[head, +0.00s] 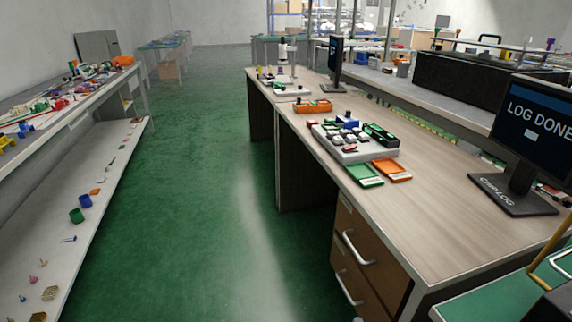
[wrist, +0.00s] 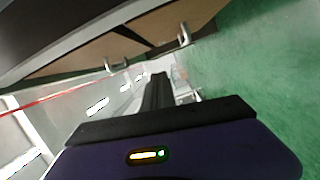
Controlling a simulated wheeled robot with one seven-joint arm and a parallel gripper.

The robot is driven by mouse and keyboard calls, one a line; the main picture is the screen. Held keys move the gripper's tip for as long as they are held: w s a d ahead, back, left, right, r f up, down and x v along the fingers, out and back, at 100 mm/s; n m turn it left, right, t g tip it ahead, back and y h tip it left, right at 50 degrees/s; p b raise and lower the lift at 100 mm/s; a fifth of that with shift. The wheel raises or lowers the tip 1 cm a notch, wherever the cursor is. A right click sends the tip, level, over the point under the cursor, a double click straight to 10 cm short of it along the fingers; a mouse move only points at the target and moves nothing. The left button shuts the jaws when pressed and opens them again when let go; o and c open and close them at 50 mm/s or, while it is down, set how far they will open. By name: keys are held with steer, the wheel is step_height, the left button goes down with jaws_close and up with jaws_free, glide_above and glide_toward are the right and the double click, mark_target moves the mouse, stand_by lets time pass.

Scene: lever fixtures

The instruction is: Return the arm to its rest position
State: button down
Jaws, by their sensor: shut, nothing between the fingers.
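My gripper (wrist: 158,82) shows only in the wrist view. Its dark fingers are together with nothing between them, beyond a purple housing with a small lit indicator. It is beside the brown drawer fronts and their metal handles (wrist: 184,36), apart from them as far as I can tell. The head view shows no part of my gripper. The same bench's drawers (head: 356,258) stand at the lower middle there, under a wooden worktop (head: 440,215).
A monitor (head: 530,125) reading "LOG DONE" stands on the bench at right. A grey fixture block (head: 352,148), green tray (head: 364,175) and orange tray (head: 392,170) lie on the worktop. Cluttered shelving (head: 75,165) lines the left. The green floor (head: 205,220) between is clear.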

steer(key=s+r+m+g, duration=0.1)
steer(key=s+r+m, duration=0.4)
steer(key=s, duration=0.7)
steer(key=s+d+r+m+g, duration=0.1)
steer(key=s+r+m, duration=0.5)
steer(key=s, duration=0.7)
steer(key=s+r+m+g, duration=0.1)
steer(key=s+r+m, duration=0.4)
steer(key=s, duration=0.7)
step_height(320, 180, up, 22)
steer(key=p, duration=2.1)
steer(key=shift+w+p, duration=0.15)
steer(key=shift+p, duration=0.15)
